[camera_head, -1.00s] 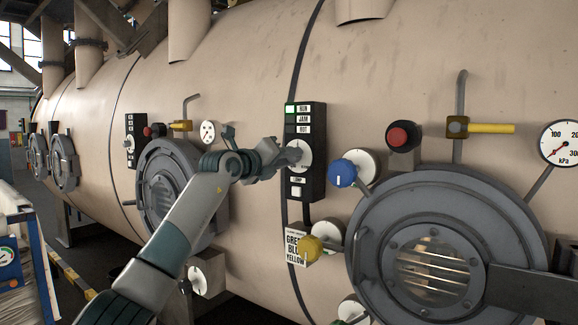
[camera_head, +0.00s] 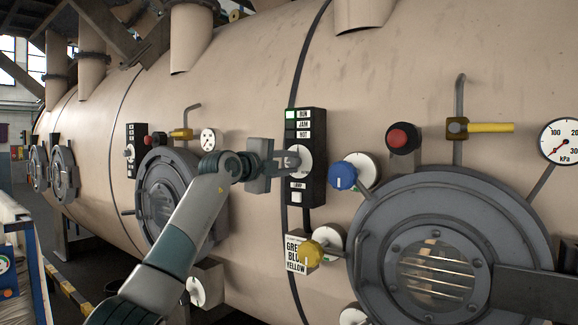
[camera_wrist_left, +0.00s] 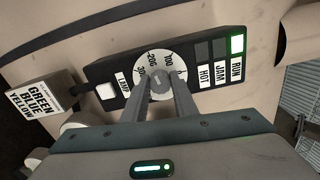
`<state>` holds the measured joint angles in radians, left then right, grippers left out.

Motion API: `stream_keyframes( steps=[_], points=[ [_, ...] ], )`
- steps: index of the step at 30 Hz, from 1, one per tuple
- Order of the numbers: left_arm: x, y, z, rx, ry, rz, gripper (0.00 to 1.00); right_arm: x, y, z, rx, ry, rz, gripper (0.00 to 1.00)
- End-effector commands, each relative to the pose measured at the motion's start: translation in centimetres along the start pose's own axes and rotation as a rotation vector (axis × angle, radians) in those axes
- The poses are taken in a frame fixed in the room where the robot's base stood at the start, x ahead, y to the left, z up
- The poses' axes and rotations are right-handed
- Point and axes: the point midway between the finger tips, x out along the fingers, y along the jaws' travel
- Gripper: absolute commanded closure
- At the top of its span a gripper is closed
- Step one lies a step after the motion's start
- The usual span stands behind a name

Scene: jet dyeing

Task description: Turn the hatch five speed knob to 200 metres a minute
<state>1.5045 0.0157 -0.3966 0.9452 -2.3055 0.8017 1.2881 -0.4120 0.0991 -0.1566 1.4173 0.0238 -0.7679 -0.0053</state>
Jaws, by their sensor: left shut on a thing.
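The speed knob sits at the middle of a pale round dial (camera_head: 304,158) on a black control panel (camera_head: 306,115). In the left wrist view the dial (camera_wrist_left: 143,62) carries numbers, among them 100 and what looks like 200. My left gripper (camera_head: 290,161) reaches the dial from the left. In the left wrist view its two fingers (camera_wrist_left: 160,84) are shut on the small grey knob (camera_wrist_left: 158,78), hiding much of it and the lower dial. The exact setting cannot be read. The RUN light (camera_wrist_left: 237,44) is lit green. My right gripper is not in view.
Right of the panel are a blue knob (camera_head: 343,176), a red button (camera_head: 402,138) and a large round hatch (camera_head: 384,230). A yellow knob (camera_head: 313,252) and a colour-word label (camera_head: 295,250) sit below. Another hatch (camera_head: 160,180) is at the left.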

Motion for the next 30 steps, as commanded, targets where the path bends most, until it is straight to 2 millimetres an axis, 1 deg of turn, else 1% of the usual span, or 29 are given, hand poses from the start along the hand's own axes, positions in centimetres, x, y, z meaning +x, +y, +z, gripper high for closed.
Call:
stream_keyframes(
  steps=[13,14,15,16,25,30],
  points=[
    [0.03,0.19,0.02,-0.015,0.0,0.003,0.97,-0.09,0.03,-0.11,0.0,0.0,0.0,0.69],
    [0.03,0.19,0.02,-0.015,0.0,0.003,0.7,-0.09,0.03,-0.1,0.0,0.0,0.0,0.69],
    [0.03,0.18,0.02,-0.015,0.0,0.003,0.6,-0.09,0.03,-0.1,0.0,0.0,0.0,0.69],
    [0.03,0.17,0.02,-0.015,0.0,0.003,0.56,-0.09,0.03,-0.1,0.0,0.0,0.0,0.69],
    [-0.01,0.07,0.02,-0.014,0.0,0.001,0.56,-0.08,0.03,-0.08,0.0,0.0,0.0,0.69],
    [-0.35,0.1,0.05,-0.013,0.0,0.0,0.56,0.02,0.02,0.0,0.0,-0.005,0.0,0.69]
  ],
)
